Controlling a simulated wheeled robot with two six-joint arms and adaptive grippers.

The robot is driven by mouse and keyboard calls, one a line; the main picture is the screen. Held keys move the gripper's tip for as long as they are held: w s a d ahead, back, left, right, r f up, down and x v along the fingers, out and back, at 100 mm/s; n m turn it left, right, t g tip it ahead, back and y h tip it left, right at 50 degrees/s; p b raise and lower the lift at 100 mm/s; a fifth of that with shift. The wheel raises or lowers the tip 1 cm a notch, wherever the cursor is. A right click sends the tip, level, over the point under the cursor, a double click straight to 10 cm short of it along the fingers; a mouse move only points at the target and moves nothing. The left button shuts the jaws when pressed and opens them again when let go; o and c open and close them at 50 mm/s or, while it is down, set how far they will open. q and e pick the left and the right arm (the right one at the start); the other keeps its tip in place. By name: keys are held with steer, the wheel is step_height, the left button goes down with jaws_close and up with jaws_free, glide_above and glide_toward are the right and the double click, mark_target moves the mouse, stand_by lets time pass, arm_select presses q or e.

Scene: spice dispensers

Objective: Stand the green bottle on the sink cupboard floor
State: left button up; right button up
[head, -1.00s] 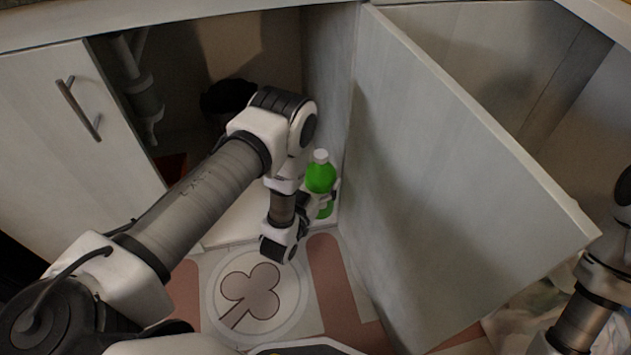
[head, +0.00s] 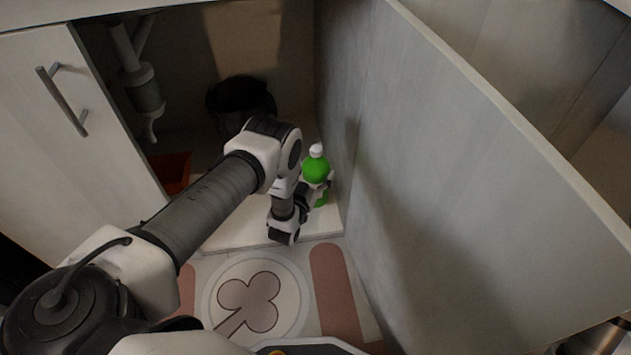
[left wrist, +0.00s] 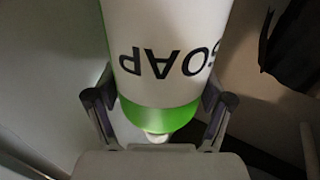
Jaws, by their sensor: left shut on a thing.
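The green bottle (head: 316,168) with a white cap is held upright at the right front of the open sink cupboard, close to the right wall. My left gripper (head: 318,187) is shut around its body. In the left wrist view the bottle (left wrist: 165,45) fills the space between both fingers (left wrist: 160,90), showing a white label with SOAP upside down. The bottle's base is hidden, so I cannot tell whether it touches the pale cupboard floor (head: 240,233). My right gripper is not in view.
A large open door (head: 470,170) stands to the right of the bottle. Inside the cupboard are a grey drain pipe (head: 145,90), a dark object (head: 240,98) at the back and a red item (head: 170,172) at left. A closed door (head: 65,120) covers the left side.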

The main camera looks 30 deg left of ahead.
arm_select(q)
steer(key=f+b, duration=0.2)
steer(key=w+f+b, duration=0.1)
steer(key=shift+a+f, duration=0.3)
steer(key=shift+f, duration=0.05)
steer(key=o, duration=1.6)
steer(key=shift+r, duration=0.1)
